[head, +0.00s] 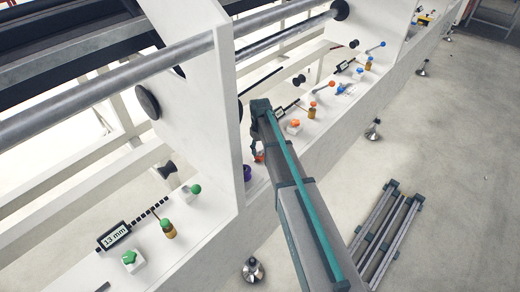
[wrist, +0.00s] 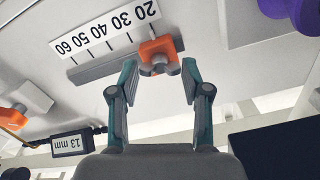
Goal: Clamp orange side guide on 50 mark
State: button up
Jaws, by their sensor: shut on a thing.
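The orange side guide (wrist: 158,52) sits on a grey rail (wrist: 100,70) beside a printed scale (wrist: 105,32), at the 20 end. The 50 mark lies further left along the scale in the wrist view. My gripper (wrist: 158,68) has its two fingers on either side of the orange guide and is shut on it. In the head view my gripper (head: 258,152) reaches down to the white ledge beside the upright plate, and the arm hides most of the guide and the scale.
The white upright plate (head: 190,105) stands close to my gripper. Green knobs (head: 129,257) sit on the nearer ledge.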

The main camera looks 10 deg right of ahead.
jog(key=o, duration=1.2)
jog(key=shift+c, duration=0.2)
jog(key=shift+r, duration=0.1)
notch_tip(320, 180, up, 12)
